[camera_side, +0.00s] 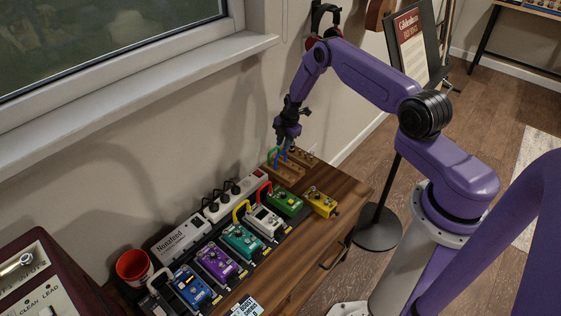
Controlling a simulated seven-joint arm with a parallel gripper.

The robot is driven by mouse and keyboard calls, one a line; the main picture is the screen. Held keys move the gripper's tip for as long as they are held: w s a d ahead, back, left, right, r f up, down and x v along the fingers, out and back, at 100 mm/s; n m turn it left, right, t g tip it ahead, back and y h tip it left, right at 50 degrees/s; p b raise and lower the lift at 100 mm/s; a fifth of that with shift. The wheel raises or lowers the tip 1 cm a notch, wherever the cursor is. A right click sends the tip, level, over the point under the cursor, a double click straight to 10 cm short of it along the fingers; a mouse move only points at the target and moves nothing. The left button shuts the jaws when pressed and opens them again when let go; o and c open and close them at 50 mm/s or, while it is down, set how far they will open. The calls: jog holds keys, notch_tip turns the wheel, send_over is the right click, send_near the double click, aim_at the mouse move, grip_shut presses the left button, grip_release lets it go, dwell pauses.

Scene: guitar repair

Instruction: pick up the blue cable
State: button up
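The blue cable (277,163) shows as a small blue loop at a wooden block (290,173) at the back end of the wooden bench. A green cable (272,154) stands just left of it at the same block. My gripper (285,147) points down directly above the block, its fingertips close to the top of the blue cable. The view is too small to tell whether the fingers touch the cable or how far apart they are. Part of the blue cable is hidden around the fingertips.
A row of effect pedals, including a green pedal (284,201) and a yellow pedal (320,202), covers the bench (345,190) nearer the camera. A red cable (263,190) and yellow cable (240,209) arch there. A white power strip (225,203) lies along the wall. A red cup (132,266) stands left.

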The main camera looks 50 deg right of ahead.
aim_at(280, 153)
jog(key=shift+w+a+f, duration=0.1)
jog(key=shift+w+f, duration=0.1)
jog(key=shift+f, duration=0.6)
jog(key=shift+w+d+f, duration=0.1)
jog(key=shift+w+f, duration=0.1)
jog(key=shift+f, duration=0.55)
jog(key=shift+w+a+f, duration=0.1)
jog(key=shift+w+f, duration=0.1)
jog(key=shift+f, duration=0.6)
grip_shut()
